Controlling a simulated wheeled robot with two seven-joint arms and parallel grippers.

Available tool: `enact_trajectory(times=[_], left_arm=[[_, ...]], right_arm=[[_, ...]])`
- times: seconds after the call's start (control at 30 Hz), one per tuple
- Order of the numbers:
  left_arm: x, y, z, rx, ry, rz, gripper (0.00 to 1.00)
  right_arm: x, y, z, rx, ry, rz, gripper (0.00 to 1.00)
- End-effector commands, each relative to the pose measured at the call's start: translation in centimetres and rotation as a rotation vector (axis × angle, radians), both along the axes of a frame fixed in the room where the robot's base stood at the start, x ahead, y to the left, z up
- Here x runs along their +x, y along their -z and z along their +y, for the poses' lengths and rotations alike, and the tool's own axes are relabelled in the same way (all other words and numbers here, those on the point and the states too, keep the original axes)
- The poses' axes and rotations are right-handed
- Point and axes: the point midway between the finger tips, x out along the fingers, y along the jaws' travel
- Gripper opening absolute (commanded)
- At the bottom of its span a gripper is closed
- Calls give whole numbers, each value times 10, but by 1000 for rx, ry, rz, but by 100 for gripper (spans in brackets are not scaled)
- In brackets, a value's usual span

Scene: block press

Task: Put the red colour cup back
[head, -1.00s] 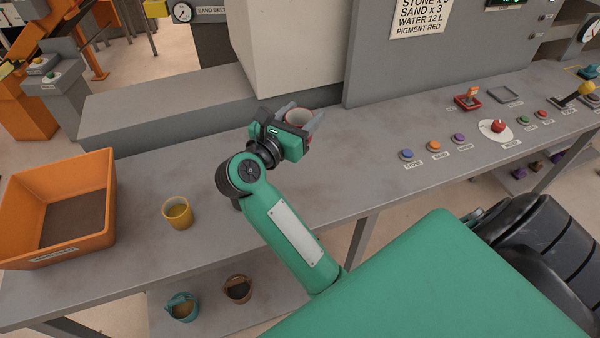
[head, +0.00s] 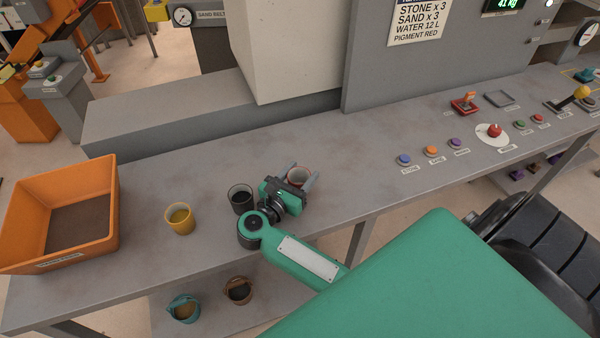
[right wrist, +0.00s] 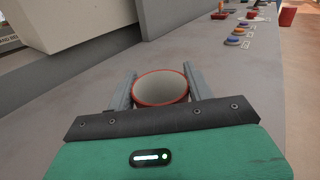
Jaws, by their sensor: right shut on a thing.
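The red colour cup (head: 298,176), with a red rim and pale inside, is between the fingers of my right gripper (head: 303,180) at the bench. In the right wrist view the cup (right wrist: 161,88) shows upright and empty-looking between the two grey fingers of the gripper (right wrist: 162,90), which is shut on it. I cannot tell whether its base touches the bench. A black cup (head: 241,199) stands just left of the gripper, and a yellow cup (head: 180,219) with yellow contents stands farther left. My left gripper is not in view.
An orange tray (head: 112,215) stands at the bench's left end. Coloured buttons (head: 432,151) and a red knob (head: 494,131) are to the right. A teal bucket (head: 183,308) and a brown bucket (head: 238,290) sit on the lower shelf.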

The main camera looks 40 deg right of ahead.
Motion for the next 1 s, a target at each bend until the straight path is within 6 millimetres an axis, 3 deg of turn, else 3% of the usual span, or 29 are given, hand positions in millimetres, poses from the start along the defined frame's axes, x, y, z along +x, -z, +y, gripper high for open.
enact_trajectory(times=[0.33,0.37,0.43,0.47,0.87,1.0], left_arm=[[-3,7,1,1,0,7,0],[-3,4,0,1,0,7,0],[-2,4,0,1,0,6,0],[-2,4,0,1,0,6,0],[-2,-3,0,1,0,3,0],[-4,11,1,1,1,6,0]], right_arm=[[0,5,0,0,1,-1,21],[0,3,0,0,1,0,58],[0,2,0,0,0,0,72],[0,2,0,0,0,0,74],[0,-3,1,-1,-1,1,74],[-10,4,24,4,-2,2,74]])
